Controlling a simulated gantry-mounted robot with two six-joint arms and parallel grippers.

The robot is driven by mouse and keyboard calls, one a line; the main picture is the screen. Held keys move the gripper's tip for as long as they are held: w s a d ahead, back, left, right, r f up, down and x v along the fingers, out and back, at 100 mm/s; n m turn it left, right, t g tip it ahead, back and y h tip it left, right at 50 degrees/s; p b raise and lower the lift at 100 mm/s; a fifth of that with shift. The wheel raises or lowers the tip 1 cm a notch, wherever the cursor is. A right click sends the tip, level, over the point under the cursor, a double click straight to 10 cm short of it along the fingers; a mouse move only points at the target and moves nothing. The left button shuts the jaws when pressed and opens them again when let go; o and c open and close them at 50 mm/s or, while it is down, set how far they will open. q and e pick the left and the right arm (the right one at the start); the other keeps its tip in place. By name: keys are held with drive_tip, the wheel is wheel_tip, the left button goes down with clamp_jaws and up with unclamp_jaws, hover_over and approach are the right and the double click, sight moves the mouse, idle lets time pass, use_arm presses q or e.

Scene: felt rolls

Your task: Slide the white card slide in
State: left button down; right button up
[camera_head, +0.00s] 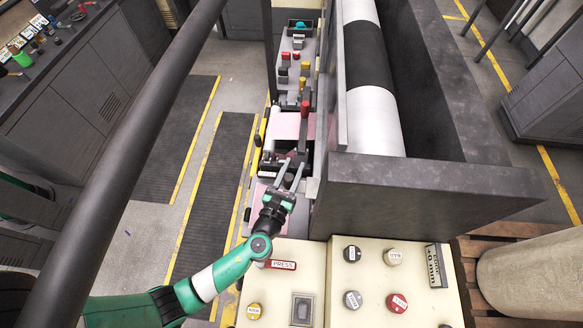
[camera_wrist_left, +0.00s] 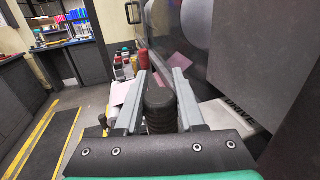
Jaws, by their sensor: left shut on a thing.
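My left gripper (camera_head: 290,174) reaches up from the bottom left to the narrow machine bed beside the big roller. In the left wrist view its two grey fingers (camera_wrist_left: 160,84) stand on either side of a black ribbed grip (camera_wrist_left: 160,108), and the gripper is shut on it. A pale pinkish-white sheet (camera_head: 286,126) lies on the bed just beyond the gripper; a pale sheet also shows left of the fingers in the left wrist view (camera_wrist_left: 120,92). I cannot tell which part is the white card slide, or whether the grip belongs to it. My right gripper is not in view.
The dark machine frame (camera_head: 425,180) and white roller (camera_head: 375,120) stand close on the right. A cream control panel (camera_head: 385,285) with several knobs lies in front. Red and yellow knobs (camera_head: 304,78) stand farther along the bed. The floor at left is open.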

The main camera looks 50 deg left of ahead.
use_arm(q)
drive_tip(key=w+d, duration=0.2)
drive_tip(key=shift+w+d, duration=0.2)
drive_tip(key=shift+d, duration=0.15)
drive_tip(key=c, duration=0.5)
unclamp_jaws()
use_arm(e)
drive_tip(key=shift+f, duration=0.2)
